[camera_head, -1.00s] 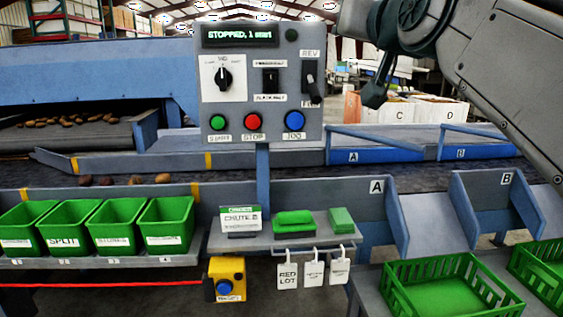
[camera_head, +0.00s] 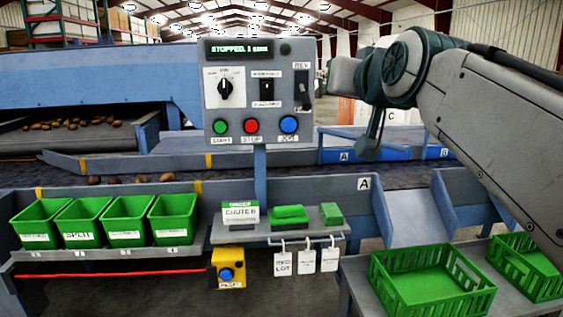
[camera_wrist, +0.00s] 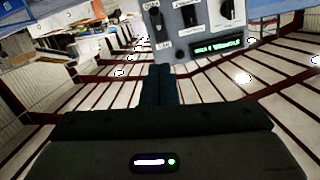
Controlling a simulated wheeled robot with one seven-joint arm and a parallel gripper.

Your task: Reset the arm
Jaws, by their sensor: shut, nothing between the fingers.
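My arm (camera_head: 500,120) reaches in from the right in the head view, bent, with its wrist near the control panel's right side. My gripper (camera_wrist: 160,72) shows in the wrist view as two dark fingers closed together, with nothing between them. It points toward the grey control panel (camera_head: 259,95), which appears upside down at the top of the wrist view (camera_wrist: 195,28). The panel's display reads STOPPED. No object is held.
Green bins (camera_head: 104,222) stand on a shelf at left. A small shelf (camera_head: 300,232) holds a chute sign and green blocks, with tags hanging below. Green crates (camera_head: 425,280) sit at lower right. A yellow button box (camera_head: 228,268) hangs below. Potatoes (camera_head: 75,122) lie on the belt.

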